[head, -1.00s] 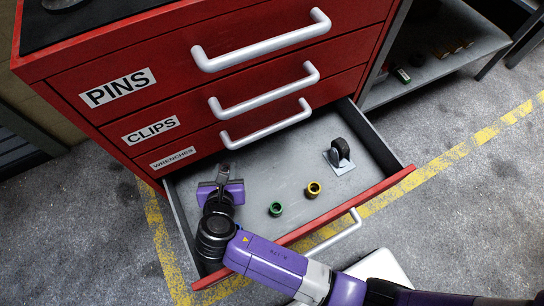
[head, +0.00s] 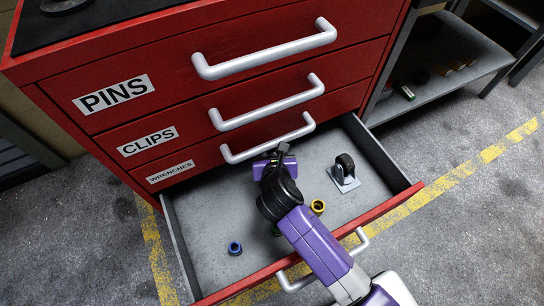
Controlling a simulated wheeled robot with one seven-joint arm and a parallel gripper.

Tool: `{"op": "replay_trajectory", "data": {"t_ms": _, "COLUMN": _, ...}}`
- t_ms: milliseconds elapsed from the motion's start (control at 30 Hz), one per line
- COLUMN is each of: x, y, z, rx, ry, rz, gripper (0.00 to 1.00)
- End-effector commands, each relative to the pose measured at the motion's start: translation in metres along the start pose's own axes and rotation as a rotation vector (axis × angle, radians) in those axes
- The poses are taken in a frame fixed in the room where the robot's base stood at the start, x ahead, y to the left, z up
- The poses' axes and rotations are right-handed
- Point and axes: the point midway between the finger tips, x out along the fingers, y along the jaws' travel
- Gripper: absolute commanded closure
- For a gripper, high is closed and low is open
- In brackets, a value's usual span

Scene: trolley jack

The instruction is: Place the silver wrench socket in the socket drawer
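The open bottom drawer (head: 205,215) of the red cabinet holds several small parts. My gripper (head: 279,150) is over the back of this drawer, just below the wrenches drawer's handle. Its fingers are small and dark, and I cannot tell whether they are open or hold anything. A blue socket (head: 235,248) is at the drawer's front left and a yellow socket (head: 318,207) is right of my arm. I cannot make out a silver socket. No label shows on the open drawer.
A caster wheel (head: 344,170) on a plate sits in the drawer's right part. Shut drawers marked pins (head: 113,95), clips (head: 147,141) and wrenches (head: 171,172) have protruding handles above. A grey shelf (head: 445,75) stands at the right.

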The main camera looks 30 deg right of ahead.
Motion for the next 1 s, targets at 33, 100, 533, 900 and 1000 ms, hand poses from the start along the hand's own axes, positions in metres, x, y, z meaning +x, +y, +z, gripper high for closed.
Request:
{"op": "replay_trajectory", "data": {"t_ms": 33, "x": 0.007, "y": 0.0, "z": -0.01, "rx": -0.001, "ry": 0.001, "rz": 0.0, "gripper": 1.0}}
{"op": "replay_trajectory", "data": {"t_ms": 100, "x": 0.012, "y": 0.0, "z": -0.019, "rx": 0.0, "ry": 0.002, "rz": -0.001, "gripper": 1.0}}
{"op": "replay_trajectory", "data": {"t_ms": 533, "x": 0.015, "y": 0.0, "z": -0.024, "rx": 0.0, "ry": 0.001, "rz": 0.0, "gripper": 1.0}}
{"op": "replay_trajectory", "data": {"t_ms": 900, "x": 0.015, "y": 0.0, "z": -0.024, "rx": 0.0, "ry": 0.001, "rz": -0.001, "gripper": 0.5}}
{"op": "replay_trajectory", "data": {"t_ms": 1000, "x": 0.014, "y": 0.0, "z": -0.022, "rx": 0.001, "ry": 0.001, "rz": -0.001, "gripper": 0.5}}
